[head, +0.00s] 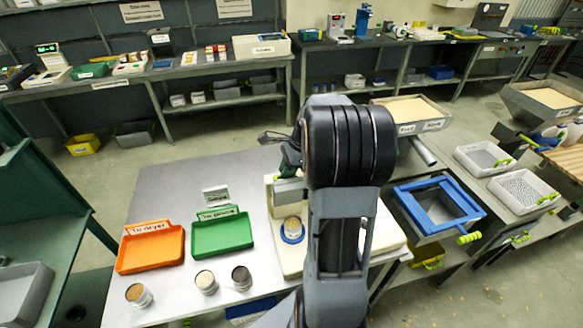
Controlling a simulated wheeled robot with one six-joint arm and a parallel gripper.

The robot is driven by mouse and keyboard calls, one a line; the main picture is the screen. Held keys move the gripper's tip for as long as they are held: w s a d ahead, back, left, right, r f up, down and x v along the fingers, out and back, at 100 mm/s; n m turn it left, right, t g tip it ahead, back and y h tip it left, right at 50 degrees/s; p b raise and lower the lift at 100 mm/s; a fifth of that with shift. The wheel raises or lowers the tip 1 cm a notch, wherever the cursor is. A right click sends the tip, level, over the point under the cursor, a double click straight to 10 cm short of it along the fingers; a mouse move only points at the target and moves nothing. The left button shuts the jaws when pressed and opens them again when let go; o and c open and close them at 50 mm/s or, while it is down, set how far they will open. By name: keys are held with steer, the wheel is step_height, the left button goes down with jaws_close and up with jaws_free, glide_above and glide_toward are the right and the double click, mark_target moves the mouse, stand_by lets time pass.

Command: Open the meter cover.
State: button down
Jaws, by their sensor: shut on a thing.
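The meter (285,261) is a cream-coloured unit on the right part of the grey table. A sample cup (292,226) stands in a blue ring on it. A grey part with a dark green piece above it, which looks like the meter cover (290,191), stands raised behind the cup. My gripper (287,153) shows only in part as dark shapes at the left edge of my black arm, at the top of this cover. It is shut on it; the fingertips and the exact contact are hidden.
An orange tray (150,250) and a green tray (221,234) lie left of the meter. Several small cups, such as a dark one (241,277), stand along the table's front. A blue-framed sieve box (436,207) is at the right. My arm hides the meter's middle.

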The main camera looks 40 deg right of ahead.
steer(key=c, duration=1.4)
jaws_free()
steer(key=v, duration=1.3)
steer(key=shift+d+r, duration=0.25)
steer(key=shift+r, duration=0.05)
